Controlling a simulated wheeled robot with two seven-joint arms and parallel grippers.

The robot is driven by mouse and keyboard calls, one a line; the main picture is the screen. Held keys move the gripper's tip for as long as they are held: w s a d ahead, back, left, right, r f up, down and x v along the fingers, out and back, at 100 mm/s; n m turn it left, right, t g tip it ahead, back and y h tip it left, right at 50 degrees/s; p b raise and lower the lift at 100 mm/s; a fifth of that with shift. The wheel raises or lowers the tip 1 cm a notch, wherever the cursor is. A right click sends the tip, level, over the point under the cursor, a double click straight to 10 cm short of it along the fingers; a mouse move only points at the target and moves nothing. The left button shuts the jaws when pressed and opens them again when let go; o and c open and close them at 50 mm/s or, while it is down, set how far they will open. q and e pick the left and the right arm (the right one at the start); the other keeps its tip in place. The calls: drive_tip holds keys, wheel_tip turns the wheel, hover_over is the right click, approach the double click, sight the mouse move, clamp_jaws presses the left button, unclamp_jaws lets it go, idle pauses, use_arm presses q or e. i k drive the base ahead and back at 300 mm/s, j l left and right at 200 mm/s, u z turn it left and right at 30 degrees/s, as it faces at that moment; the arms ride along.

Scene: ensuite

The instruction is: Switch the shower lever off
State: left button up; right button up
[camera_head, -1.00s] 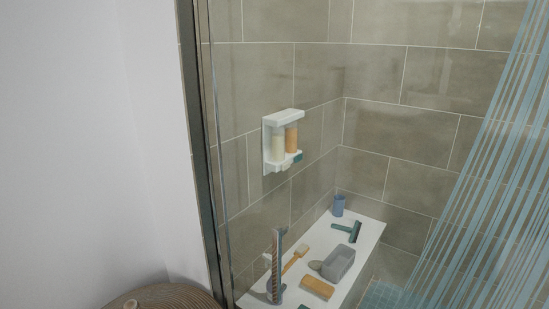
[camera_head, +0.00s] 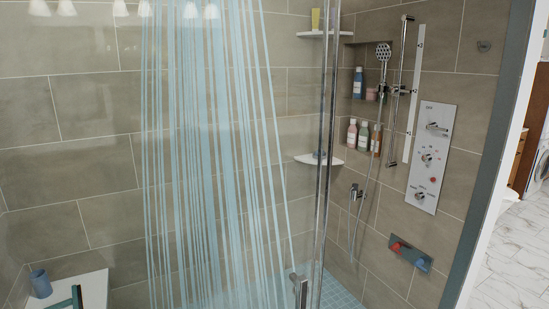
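The shower's control panel (camera_head: 430,158) is a tall pale plate on the tiled wall at the right. It carries several chrome controls. A chrome lever (camera_head: 437,128) sits near its top, a round control (camera_head: 427,157) in its middle and another (camera_head: 420,195) near its bottom. Which of them is the shower lever I cannot tell for sure. Streaks of blue water (camera_head: 215,150) fall in the middle of the view. Neither of my grippers is in view.
A glass edge with a chrome frame (camera_head: 325,150) and a door handle (camera_head: 299,290) stands left of the panel. A hand shower (camera_head: 383,52) hangs on a rail. A wall holder (camera_head: 410,253) is below the panel. A white bench (camera_head: 95,290) is at lower left.

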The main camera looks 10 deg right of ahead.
sight(433, 126)
drive_tip(key=i+z, duration=0.1)
drive_tip(key=z, duration=1.35)
drive_tip(key=i+l, duration=0.2)
drive_tip(key=l, duration=0.15)
drive_tip(key=i+l, duration=0.2)
drive_tip(key=l, duration=0.15)
drive_tip(key=i+l, duration=0.15)
drive_tip(key=l, duration=0.2)
drive_tip(key=i+j+z, duration=0.1)
drive_tip(key=i+z, duration=0.15)
drive_tip(key=i, duration=1.55)
